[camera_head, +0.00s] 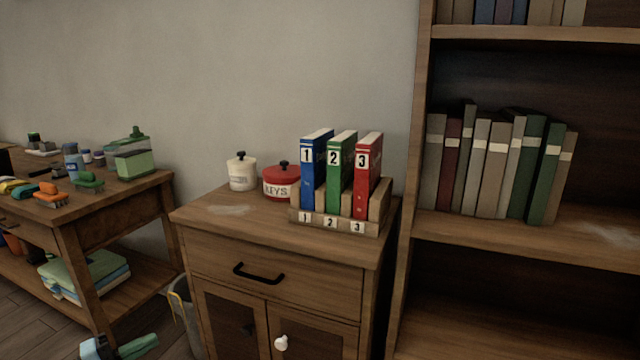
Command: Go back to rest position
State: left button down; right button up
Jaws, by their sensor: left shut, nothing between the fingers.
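My right gripper is out of view. A blue book (314,172), a green book (338,175) and a red book (366,175), numbered 1, 2 and 3, stand upright in a wooden holder (345,225) with matching number labels on the cabinet top.
A bookcase (407,235) rises at the right. A cluttered table (115,207) stands at the left, with a bin (184,315) between it and the cabinet.

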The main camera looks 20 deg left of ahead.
pick_arm(q)
jog(key=s+d+f+n+g+y+p, duration=0.1)
jog(key=s+d+f+n+y+p, duration=0.15)
jog(key=s+d+n+p, duration=0.5)
jog(key=s+d+f+n+g+y+p, duration=0.15)
jog(key=s+d+n+y+p, duration=0.3)
jog(key=s+d+p, duration=0.65)
jog(key=s+d+r+n+g+p, duration=0.2)
jog(key=s+d+r+n+p, duration=0.2)
jog(key=s, duration=0.6)
jog(key=s+d+r+n+g+p, duration=0.2)
jog(key=s+d+r+n+p, duration=0.2)
jog(key=s+d+r, duration=0.4)
jog(key=shift+s+r+n+g+y+p, duration=0.35)
jog(key=shift+s+p, duration=0.4)
jog(key=shift+s, duration=0.3)
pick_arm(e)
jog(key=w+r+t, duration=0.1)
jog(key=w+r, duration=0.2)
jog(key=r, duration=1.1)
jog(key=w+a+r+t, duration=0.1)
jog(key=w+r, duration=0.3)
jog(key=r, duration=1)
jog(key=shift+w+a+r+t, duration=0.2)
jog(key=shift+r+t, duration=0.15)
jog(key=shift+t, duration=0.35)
